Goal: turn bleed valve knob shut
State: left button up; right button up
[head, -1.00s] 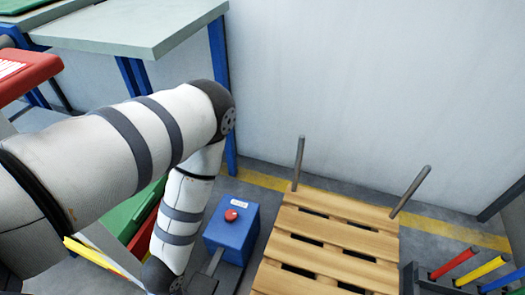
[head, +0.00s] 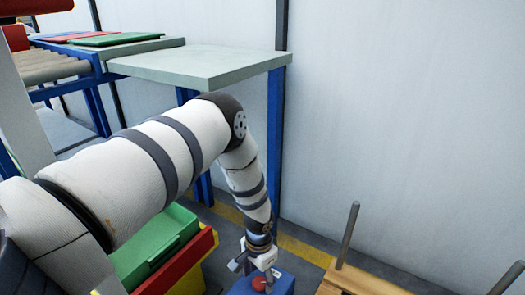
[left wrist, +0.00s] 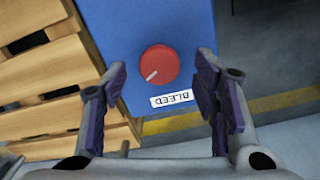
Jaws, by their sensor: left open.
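The bleed valve knob (left wrist: 158,64) is a round red knob with a white pointer line. It sits on top of a blue box (left wrist: 118,30), and a white label (left wrist: 171,99) reading BLEED lies beside it. In the head view the knob (head: 261,283) shows at the bottom edge, partly hidden by my gripper. My left gripper (left wrist: 160,98) is open above the box, its purple-padded fingers apart on either side of the knob's line and not touching it. In the head view the left gripper (head: 255,265) points down at the box. My right gripper is not in view.
A wooden pallet (left wrist: 48,65) with upright posts (head: 347,235) stands beside the box. A grey-topped table (head: 200,63) and a roller conveyor (head: 45,68) stand behind. A pale wall closes the back.

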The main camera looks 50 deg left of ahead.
pick_arm(q)
jog(key=shift+f, duration=0.85)
jog(key=shift+c, duration=0.4)
jog(key=c, duration=1.1)
